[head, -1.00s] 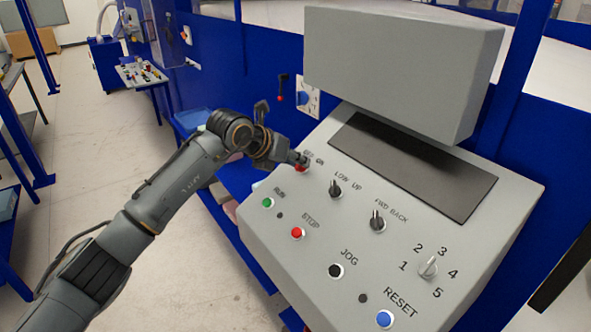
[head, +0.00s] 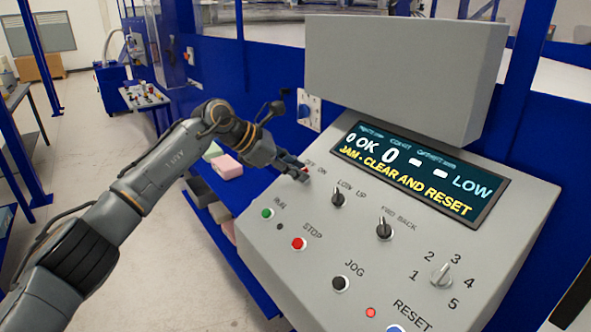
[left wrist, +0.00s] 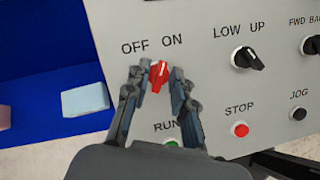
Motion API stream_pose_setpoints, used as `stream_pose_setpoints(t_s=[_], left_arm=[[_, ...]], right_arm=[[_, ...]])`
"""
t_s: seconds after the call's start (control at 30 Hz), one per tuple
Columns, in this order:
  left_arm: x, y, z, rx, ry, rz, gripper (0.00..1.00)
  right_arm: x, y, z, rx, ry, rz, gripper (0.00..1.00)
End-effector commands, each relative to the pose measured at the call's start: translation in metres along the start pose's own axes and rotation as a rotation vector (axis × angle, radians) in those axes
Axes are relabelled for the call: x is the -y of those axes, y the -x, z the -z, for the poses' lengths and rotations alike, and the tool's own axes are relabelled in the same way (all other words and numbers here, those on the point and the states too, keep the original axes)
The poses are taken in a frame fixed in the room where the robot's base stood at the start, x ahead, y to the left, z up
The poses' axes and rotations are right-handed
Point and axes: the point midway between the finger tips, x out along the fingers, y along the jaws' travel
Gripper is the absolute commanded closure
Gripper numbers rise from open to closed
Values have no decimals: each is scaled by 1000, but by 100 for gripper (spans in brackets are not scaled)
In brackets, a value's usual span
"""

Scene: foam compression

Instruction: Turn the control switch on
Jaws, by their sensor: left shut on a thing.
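The control switch (left wrist: 158,74) is a red knob under the OFF and ON labels in the left wrist view. Its pointer tilts toward ON. My left gripper (left wrist: 158,88) is shut on this knob, one finger on each side. In the head view my left gripper (head: 300,174) reaches the upper left of the grey control panel (head: 300,270) and hides most of the knob. The display (head: 420,180) is lit and reads "JAM - CLEAR AND RESET" with "OK" and "LOW". My right gripper is not in view.
The panel also carries the LOW UP knob (head: 338,195), FWD BACK knob (head: 384,228), green RUN button (head: 267,213), red STOP button (head: 298,243), black JOG button (head: 340,284), numbered selector (head: 441,274) and a lit red lamp (head: 370,312). Pink (head: 227,167) foam lies left of the panel.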

Motion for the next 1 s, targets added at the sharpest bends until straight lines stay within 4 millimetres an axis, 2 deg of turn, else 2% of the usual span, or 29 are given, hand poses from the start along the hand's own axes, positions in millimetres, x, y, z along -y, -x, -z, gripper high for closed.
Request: stream_pose_setpoints(t_s=[0.4,1.0], left_arm=[[-2,1,-1,-1,-203,71,100],[-1,0,0,-1,-241,84,100]], right_arm=[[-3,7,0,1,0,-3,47],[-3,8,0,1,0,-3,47]])
